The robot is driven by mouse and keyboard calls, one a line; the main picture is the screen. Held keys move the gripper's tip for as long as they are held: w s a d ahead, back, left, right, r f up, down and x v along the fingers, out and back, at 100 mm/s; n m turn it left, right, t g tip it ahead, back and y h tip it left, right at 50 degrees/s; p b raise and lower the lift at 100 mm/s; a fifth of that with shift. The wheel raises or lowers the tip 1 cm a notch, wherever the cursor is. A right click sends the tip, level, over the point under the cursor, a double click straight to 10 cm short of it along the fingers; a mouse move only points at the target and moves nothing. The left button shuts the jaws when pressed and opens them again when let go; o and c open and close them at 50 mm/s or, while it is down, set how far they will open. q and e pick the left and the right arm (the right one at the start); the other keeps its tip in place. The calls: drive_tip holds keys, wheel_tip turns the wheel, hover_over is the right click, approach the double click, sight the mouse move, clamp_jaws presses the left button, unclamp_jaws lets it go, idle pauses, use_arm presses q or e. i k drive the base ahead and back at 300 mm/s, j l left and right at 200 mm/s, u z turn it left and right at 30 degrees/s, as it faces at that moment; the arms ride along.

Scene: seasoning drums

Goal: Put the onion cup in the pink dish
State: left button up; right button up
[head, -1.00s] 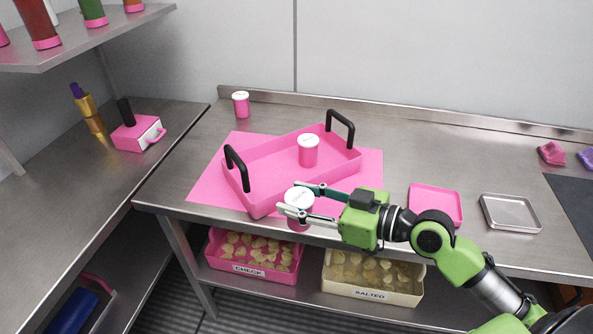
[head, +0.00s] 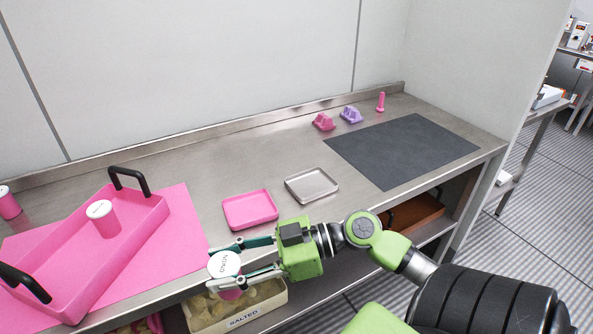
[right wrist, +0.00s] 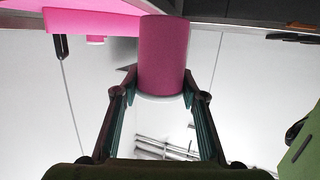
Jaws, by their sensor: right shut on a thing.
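The onion cup (head: 223,266) is pink with a white lettered lid. My right gripper (head: 212,268) is shut on it, one finger on each side. In the head view the cup appears just off the table's front edge, in front of and slightly left of the pink dish. The pink dish (head: 250,213) is a shallow, empty square tray on the table. In the right wrist view, the cup (right wrist: 163,55) sits between the fingers of the right gripper (right wrist: 163,88). My left gripper is not in view.
A pink tray (head: 150,232) with black handles holds another white-lidded pink cup (head: 103,221). An empty metal tray (head: 312,186) lies right of the dish. A dark mat (head: 405,150) is farther right. A box labelled SALTED (head: 245,319) is on the shelf below.

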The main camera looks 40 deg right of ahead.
sight(250, 210)
drive_tip(key=i+j+z, duration=0.2)
drive_tip(key=z, duration=0.2)
drive_tip(key=i+j+z, duration=0.2)
drive_tip(key=z, duration=0.2)
drive_tip(key=i+j+z, duration=0.15)
drive_tip(key=j+z, duration=0.25)
